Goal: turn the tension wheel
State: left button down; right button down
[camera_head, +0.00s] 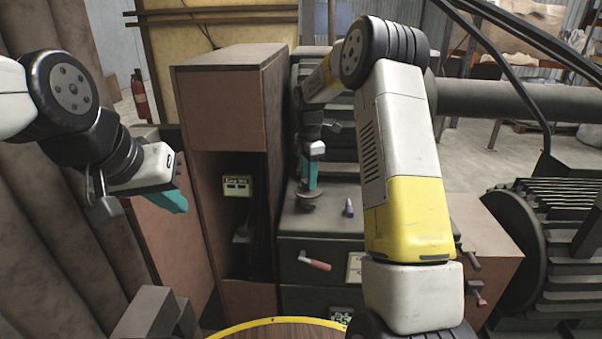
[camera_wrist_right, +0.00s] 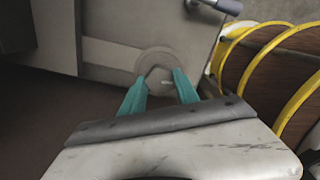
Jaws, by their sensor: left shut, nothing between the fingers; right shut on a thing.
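The tension wheel shows in the right wrist view as a flat grey disc (camera_wrist_right: 155,59) on a light grey surface, with a small raised part at its middle. In the head view it is a small dark disc (camera_head: 307,204) on the grey machine top. My right gripper (camera_head: 309,188) points down at it. In the right wrist view its teal fingers (camera_wrist_right: 161,74) are shut on the wheel's middle part, and their tips hide some of it. My left gripper (camera_head: 178,203) is shut and empty, out to the left, well apart from the machine.
A red-handled lever (camera_head: 315,264) is on the machine's front. A tall brown cabinet (camera_head: 221,110) rises to the left. A yellow-rimmed round thing (camera_head: 270,322) is at the bottom. My right arm hides part of the machine.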

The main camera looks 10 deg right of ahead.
jog(key=m, duration=1.3)
jog(key=shift+m, duration=0.4)
jog(key=m, duration=0.6)
jog(key=shift+r, duration=0.1)
jog(key=m, duration=0.6)
jog(key=shift+w, duration=0.1)
jog(key=shift+m, duration=0.4)
jog(key=c, duration=0.9)
grip_release()
